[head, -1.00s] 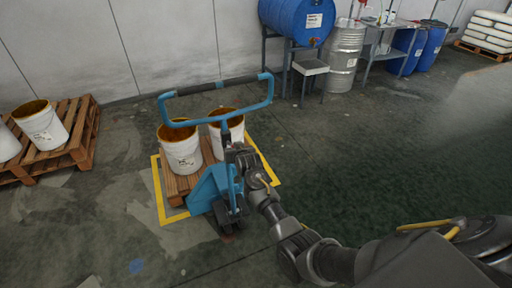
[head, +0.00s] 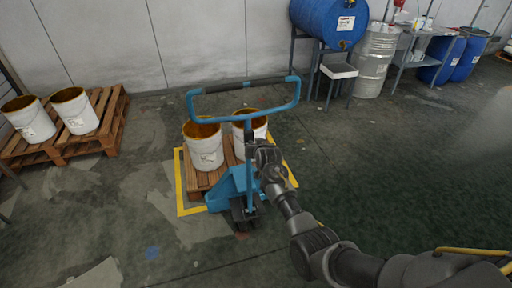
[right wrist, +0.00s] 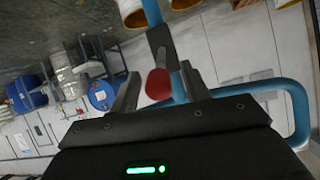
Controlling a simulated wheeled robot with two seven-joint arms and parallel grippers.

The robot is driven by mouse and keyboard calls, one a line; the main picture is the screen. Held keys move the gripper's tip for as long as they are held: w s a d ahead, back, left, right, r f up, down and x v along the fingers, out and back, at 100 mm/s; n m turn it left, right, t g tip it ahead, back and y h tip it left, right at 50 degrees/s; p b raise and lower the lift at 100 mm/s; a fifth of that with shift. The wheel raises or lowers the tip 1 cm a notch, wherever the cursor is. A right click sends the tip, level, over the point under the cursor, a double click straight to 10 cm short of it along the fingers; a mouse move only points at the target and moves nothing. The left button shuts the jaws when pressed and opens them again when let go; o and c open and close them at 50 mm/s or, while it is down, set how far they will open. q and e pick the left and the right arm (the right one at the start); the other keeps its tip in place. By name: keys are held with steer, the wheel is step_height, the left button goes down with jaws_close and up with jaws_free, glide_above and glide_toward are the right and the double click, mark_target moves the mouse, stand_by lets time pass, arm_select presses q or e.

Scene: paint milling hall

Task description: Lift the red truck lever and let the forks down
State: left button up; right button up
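The blue pallet truck (head: 232,188) stands in the middle of the head view, its looped handle (head: 198,106) raised. Its forks are hidden by a wooden pallet (head: 197,180) bearing two white buckets (head: 207,155) with brown-stained insides. My right gripper (head: 260,152) is at the truck's handle post, below the loop. In the right wrist view, the red lever (right wrist: 158,84) lies between the two fingers of my right gripper (right wrist: 160,72). The fingers are apart, with a gap visible on each side of the lever. My left gripper is in no view.
Yellow floor marking (head: 180,185) surrounds the pallet. Another pallet (head: 105,135) with white buckets (head: 76,112) stands at left. A blue drum on a stand (head: 328,20), a steel drum (head: 376,62) and a bench stand along the back wall. The front floor is clear.

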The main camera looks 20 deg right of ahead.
steer(key=shift+s+r, duration=0.2)
steer(key=shift+s, duration=0.3)
steer(key=b+v, duration=0.1)
steer(key=v, duration=0.8)
steer(key=shift+s+r, duration=0.25)
steer(key=shift+s, duration=0.05)
steer(key=shift+w, duration=0.1)
